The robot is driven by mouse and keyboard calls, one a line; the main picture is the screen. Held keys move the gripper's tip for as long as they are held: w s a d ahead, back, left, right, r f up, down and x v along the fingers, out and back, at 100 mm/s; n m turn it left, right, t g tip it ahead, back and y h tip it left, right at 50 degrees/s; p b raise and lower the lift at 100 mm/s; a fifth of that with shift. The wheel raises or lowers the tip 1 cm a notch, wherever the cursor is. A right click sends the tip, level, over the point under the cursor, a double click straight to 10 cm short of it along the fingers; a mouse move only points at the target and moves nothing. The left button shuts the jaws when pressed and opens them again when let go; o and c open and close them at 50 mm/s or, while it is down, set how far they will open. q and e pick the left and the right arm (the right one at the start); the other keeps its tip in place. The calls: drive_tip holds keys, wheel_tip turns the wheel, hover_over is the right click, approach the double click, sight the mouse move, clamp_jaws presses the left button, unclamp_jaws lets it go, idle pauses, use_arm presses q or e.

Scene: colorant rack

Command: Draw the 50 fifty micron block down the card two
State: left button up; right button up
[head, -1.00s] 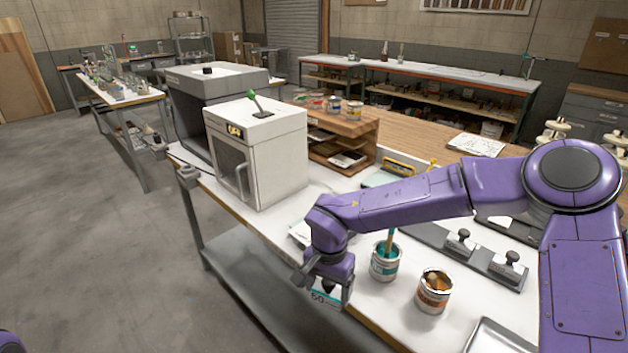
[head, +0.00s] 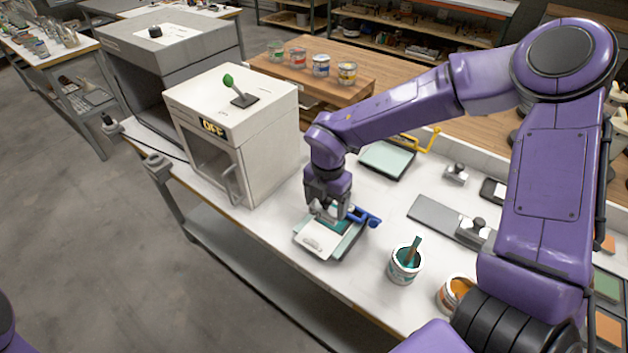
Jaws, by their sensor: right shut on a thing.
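My right gripper (head: 329,211) is low over the upper end of a white card (head: 317,241) on a dark board with a blue clip (head: 368,219). It is shut on the block, which is mostly hidden by the fingers; its marking cannot be read. Teal shows on the card beside and behind the gripper. I cannot tell whether the block touches the card. Another board with a pale sheet (head: 387,158) and a yellow clip (head: 432,139) lies farther back. My left gripper is not in view.
An open can of teal paint (head: 403,266) with a stick stands right of the card, near an orange can (head: 455,290). A white oven-like box (head: 265,155) stands to the left. A grey rack (head: 440,217) holds a knobbed block (head: 473,229). The bench's front edge is close.

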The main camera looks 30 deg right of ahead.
drive_tip(key=shift+w+r+m, duration=0.1)
drive_tip(key=shift+m, duration=0.2)
drive_tip(key=shift+s+f+b, duration=0.35)
drive_tip(key=shift+f+b, duration=0.25)
drive_tip(key=shift+b, duration=0.05)
drive_tip(key=f+b, duration=0.3)
drive_tip(key=f, duration=0.1)
drive_tip(key=shift+w, duration=0.25)
drive_tip(key=shift+s+f, duration=0.15)
drive_tip(key=shift+f, duration=0.25)
drive_tip(key=shift+f+b, duration=0.4)
drive_tip(key=shift+b, duration=0.2)
drive_tip(key=shift+a, duration=0.1)
drive_tip(key=shift+s+a+f+b, duration=0.1)
drive_tip(key=shift+s+a+b, duration=0.3)
drive_tip(key=shift+a, duration=0.3)
drive_tip(key=shift+s+a+b, duration=0.2)
drive_tip(key=shift+a+b, duration=0.25)
drive_tip(key=shift+a, duration=0.2)
drive_tip(key=shift+s+a+b, duration=0.25)
drive_tip(key=shift+a, duration=0.3)
drive_tip(key=shift+s+a+b, duration=0.2)
drive_tip(key=shift+a+b, duration=0.05)
drive_tip(key=shift+a, duration=0.25)
